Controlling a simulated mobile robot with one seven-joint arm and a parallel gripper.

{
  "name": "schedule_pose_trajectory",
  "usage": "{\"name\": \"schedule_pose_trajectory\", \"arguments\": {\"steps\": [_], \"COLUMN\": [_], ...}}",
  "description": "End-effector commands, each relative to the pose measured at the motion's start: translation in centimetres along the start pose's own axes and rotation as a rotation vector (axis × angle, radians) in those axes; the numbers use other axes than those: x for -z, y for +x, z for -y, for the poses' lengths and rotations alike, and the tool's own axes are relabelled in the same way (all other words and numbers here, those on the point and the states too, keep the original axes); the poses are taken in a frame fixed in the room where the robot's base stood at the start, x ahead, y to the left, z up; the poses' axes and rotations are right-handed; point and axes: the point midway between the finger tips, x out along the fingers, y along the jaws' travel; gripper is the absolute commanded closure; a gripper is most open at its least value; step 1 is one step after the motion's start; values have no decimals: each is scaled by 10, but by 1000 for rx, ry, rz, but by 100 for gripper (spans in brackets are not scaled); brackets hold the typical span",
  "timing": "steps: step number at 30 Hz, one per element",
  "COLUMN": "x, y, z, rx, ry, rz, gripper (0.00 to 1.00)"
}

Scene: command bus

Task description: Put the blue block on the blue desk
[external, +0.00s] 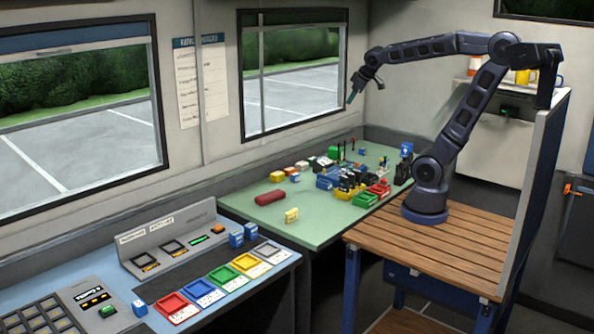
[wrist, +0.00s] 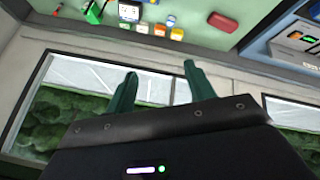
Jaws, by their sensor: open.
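My gripper (external: 352,96) is open and empty, raised in front of the right window, above and apart from the green table. Its two green fingers (wrist: 159,69) stand apart in the wrist view. A small blue block (external: 362,152) sits at the back of the green table; another blue piece (external: 406,149) stands at its right end. The blue desk (external: 92,256) is at the front left. I cannot tell which block the task means.
Coloured trays, including a green one (external: 226,276), line the blue desk. My arm stands on a wooden bench (external: 455,255). Windows and wall are close behind the gripper.

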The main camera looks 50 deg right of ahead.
Motion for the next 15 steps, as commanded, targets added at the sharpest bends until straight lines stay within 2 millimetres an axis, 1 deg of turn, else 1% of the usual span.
{"name": "schedule_pose_trajectory", "arguments": {"steps": [1,3,6,10,12,15], "x": [-23,-52,-88,-121,-132,-140], "y": [-6,-12,-19,-23,-25,-25], "z": [4,12,26,43,48,53], "rx": [10,29,54,78,87,94], "ry": [62,145,251,352,387,414], "rz": [20,51,93,134,147,161], "gripper": [46,46,46,46,46,46]}}
